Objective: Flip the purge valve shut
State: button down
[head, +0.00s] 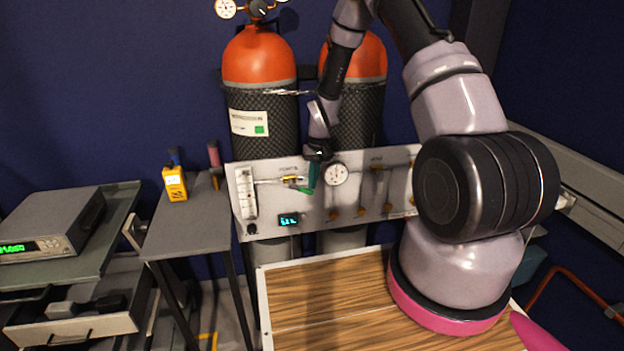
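The purge valve (292,179) is a small brass fitting with a green lever (304,188), on the upper left of a grey-white panel (300,213). The lever sticks out to the right of the brass body and looks slightly tilted. My gripper (314,186) is at the panel, just right of the brass body, with its fingers pointing down. A dark green finger or pad overlaps the lever's right end. I cannot tell whether it touches the lever or whether the fingers are apart.
The panel also holds a flowmeter (246,192), a round gauge (335,174) and a small lit display (288,220). Two orange-topped cylinders (259,58) stand behind it. A wooden tabletop (325,305) lies in front. A grey side table (190,235) with a yellow meter (174,184) stands left.

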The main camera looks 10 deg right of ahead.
aim_at(345, 162)
jog(key=shift+a+f, duration=0.1)
jog(key=shift+f, duration=1.4)
jog(key=d+r, duration=0.2)
jog(key=d, duration=0.1)
jog(key=d+r, duration=0.3)
jog(key=d, duration=0.1)
jog(key=d+r, duration=0.3)
jog(key=d, duration=0.1)
jog(key=shift+r, duration=0.25)
